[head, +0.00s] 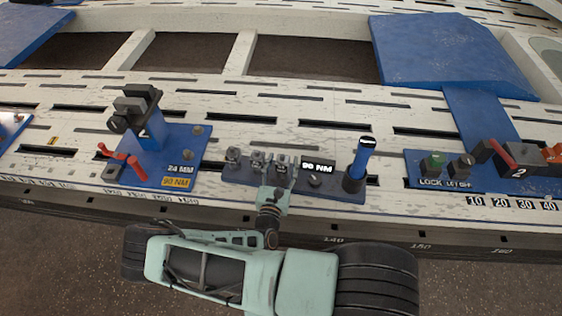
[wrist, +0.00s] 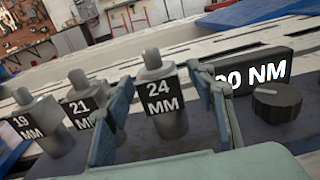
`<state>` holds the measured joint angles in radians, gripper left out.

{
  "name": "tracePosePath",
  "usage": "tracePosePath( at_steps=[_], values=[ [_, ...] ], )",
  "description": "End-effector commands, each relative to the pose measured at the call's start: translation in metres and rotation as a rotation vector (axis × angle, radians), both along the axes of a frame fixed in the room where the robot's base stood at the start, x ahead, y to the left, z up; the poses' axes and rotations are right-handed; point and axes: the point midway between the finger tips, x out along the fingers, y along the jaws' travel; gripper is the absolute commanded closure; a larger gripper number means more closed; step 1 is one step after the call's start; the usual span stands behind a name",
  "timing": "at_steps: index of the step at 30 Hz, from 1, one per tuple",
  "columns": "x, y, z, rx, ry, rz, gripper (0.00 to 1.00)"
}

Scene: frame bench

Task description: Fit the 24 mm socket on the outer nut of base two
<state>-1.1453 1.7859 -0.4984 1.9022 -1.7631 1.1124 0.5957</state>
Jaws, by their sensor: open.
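The 24 mm socket (wrist: 168,118) is a grey cylinder with a narrower top and a black "24 MM" label. It stands upright in the blue rack (head: 332,189), between the fingers of my gripper (wrist: 165,108). The gripper is open, with a finger on each side of the socket; contact is not clear. In the head view my gripper (head: 275,180) reaches the rack and partly hides the sockets. A blue base (head: 178,145) at left bears a "24 MM, 90 NM" label and grey nuts (head: 197,131).
The 21 mm socket (wrist: 88,110) and 19 mm socket (wrist: 35,120) stand left of the 24 mm one. A "90 NM" block (wrist: 255,75) and knob (wrist: 277,102) sit close right. A blue-handled tool (head: 359,160) stands upright. Another blue base (head: 465,183) is at right.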

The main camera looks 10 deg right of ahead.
Motion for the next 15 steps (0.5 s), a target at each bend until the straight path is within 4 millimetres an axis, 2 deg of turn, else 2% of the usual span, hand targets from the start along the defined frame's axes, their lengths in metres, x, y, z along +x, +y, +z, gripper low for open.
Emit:
tracePosePath(
  at_steps=[6,15],
  values=[
    [0.0,-0.0004,0.0,0.0,0.0,0.0,0.49],
    [0.0001,-0.0001,0.0,0.0,0.0,0.0,0.81]
  ],
)
